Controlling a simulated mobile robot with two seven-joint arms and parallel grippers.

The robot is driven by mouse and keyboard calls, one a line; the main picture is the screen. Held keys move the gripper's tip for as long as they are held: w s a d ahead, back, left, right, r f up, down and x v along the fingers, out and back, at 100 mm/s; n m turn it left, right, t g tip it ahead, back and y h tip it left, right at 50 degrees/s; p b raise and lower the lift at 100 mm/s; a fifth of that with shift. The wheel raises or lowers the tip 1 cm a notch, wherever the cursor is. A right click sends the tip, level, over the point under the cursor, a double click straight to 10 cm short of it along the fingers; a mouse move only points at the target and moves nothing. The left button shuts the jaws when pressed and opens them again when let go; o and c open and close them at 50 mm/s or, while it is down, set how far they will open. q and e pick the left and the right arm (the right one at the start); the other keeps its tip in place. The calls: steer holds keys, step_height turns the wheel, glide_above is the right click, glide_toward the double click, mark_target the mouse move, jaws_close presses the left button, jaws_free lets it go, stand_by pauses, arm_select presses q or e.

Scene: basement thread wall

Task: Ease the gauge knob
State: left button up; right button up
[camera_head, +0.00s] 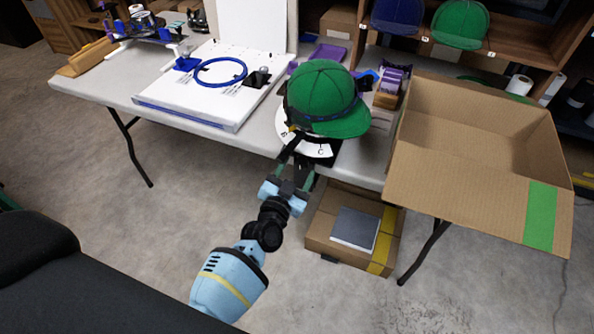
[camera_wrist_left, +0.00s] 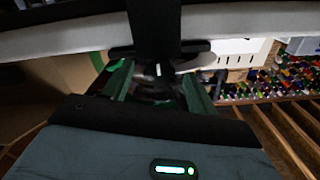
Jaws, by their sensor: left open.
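A green cap (camera_head: 321,92) sits on a cap stand at the table's front edge. Below its brim is a white lettered gauge dial (camera_head: 306,145). My left gripper (camera_head: 298,163) reaches up from below to the front of this dial. In the left wrist view its two green fingers (camera_wrist_left: 157,88) stand apart, with a dark, blurred part between them. I cannot tell whether that part is the gauge knob or whether the fingers touch it. A black upright strip (camera_wrist_left: 152,30) crosses the pale edge above the fingers. My right gripper is not in view.
An open cardboard box (camera_head: 470,150) stands to the right of the cap. A white board (camera_head: 205,95) with a blue hoop (camera_head: 221,72) lies on the table (camera_head: 120,88) to the left. A closed carton (camera_head: 330,225) sits on the floor below, beside my arm.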

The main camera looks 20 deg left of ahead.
arm_select(q)
steer(key=shift+w, duration=0.3)
steer(key=c, duration=1)
